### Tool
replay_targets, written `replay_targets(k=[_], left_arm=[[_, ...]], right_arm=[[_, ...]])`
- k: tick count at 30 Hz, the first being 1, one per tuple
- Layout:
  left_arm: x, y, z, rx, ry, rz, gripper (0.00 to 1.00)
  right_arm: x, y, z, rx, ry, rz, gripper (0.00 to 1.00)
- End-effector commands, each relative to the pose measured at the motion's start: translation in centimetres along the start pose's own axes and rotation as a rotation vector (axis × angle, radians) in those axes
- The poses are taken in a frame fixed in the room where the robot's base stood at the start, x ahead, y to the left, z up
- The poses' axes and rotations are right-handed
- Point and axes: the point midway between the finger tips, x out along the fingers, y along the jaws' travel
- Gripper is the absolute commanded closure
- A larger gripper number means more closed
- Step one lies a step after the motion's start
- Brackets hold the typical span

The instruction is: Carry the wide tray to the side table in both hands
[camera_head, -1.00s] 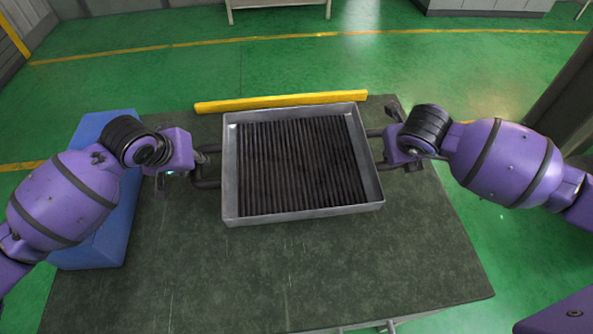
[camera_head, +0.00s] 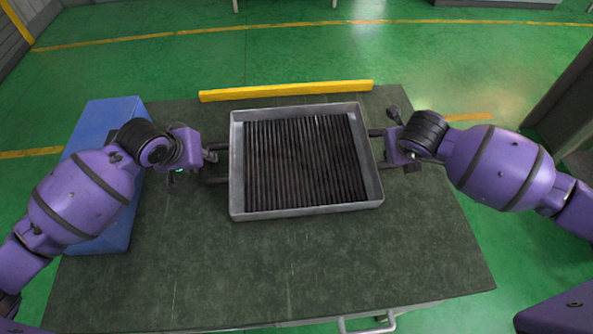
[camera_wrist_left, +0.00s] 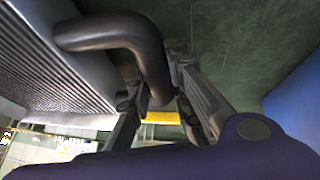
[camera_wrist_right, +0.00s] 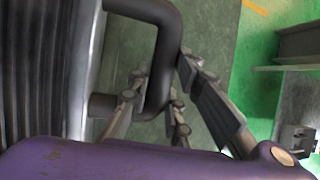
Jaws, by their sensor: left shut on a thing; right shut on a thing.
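The wide tray (camera_head: 306,213) is a grey metal pan with a dark ribbed heating element (camera_head: 300,160) in it. It is over the dark table (camera_head: 330,270); whether it touches the top I cannot tell. A dark handle juts from each short side. My left gripper (camera_head: 212,155) is shut on the left handle, which shows as a bent bar in the left wrist view (camera_wrist_left: 150,60). My right gripper (camera_head: 391,145) is shut on the right handle, which also shows in the right wrist view (camera_wrist_right: 160,70). The side table is not clearly seen.
A yellow bar (camera_head: 286,91) lies along the table's far edge, just behind the tray. A blue block (camera_head: 105,120) stands at the table's left, by my left arm. The table's front is clear. Green floor (camera_head: 250,60) with yellow lines lies beyond. A dark post (camera_head: 572,95) stands at right.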

Motion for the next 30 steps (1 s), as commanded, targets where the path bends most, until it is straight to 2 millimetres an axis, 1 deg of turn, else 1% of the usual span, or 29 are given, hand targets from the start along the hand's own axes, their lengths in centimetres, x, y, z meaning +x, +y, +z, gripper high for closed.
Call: replay_targets(k=[1,3,4,7,8,23,26,29,30], left_arm=[[-0.3,0.3,-0.6,0.006,0.014,0.006,1.00],[0.0,0.2,-0.4,0.006,0.014,0.006,1.00],[0.1,0.0,0.0,0.005,0.004,0.001,0.77],[0.1,0.0,0.0,0.004,0.003,0.001,0.64],[0.2,0.0,0.0,0.003,0.003,0.001,0.62],[0.2,-0.1,0.2,0.001,0.000,0.000,0.62],[-0.5,-0.1,0.1,0.001,0.002,0.001,0.62],[-2.0,-0.1,0.1,0.001,0.002,0.000,0.62],[-2.8,-0.1,0.1,0.002,0.003,0.001,0.62]], right_arm=[[-0.2,0.0,0.6,-0.004,-0.013,0.001,1.00],[0.0,0.1,0.4,-0.004,-0.014,0.002,1.00],[0.2,0.1,0.0,-0.005,-0.004,0.002,0.77],[0.2,0.1,0.0,-0.004,-0.004,0.002,0.64],[0.2,0.1,0.0,-0.003,-0.003,0.002,0.62],[0.3,0.1,-0.2,-0.001,0.000,0.001,0.62],[0.3,0.1,-0.2,-0.001,0.000,0.000,0.62],[0.3,0.1,-0.2,-0.001,0.000,0.000,0.62],[0.3,0.1,-0.2,-0.001,0.000,0.000,0.62]])
